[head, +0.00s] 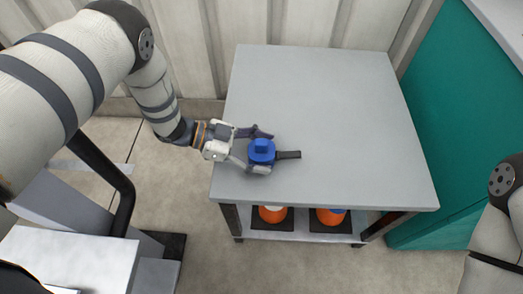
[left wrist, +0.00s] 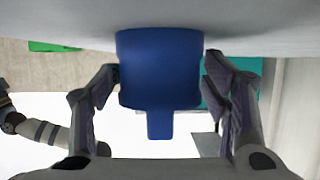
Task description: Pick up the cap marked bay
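A blue cap (head: 262,152) with a raised knob on top sits on the grey table (head: 320,90), near its left edge. No marking on it can be read. My left gripper (head: 262,152) reaches in from the left, low over the table, with one finger on each side of the cap. In the left wrist view the cap (left wrist: 160,70) fills the space between the two fingers (left wrist: 161,66). The fingertips lie very close to its sides; I cannot tell if they press on it. My right gripper is out of view.
A dark bar (head: 289,155) sticks out to the right of the cap. Under the tabletop, a shelf (head: 291,236) holds two orange objects (head: 272,214) (head: 330,216) on dark squares. A teal cabinet (head: 455,130) stands on the right. The back and right of the tabletop are clear.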

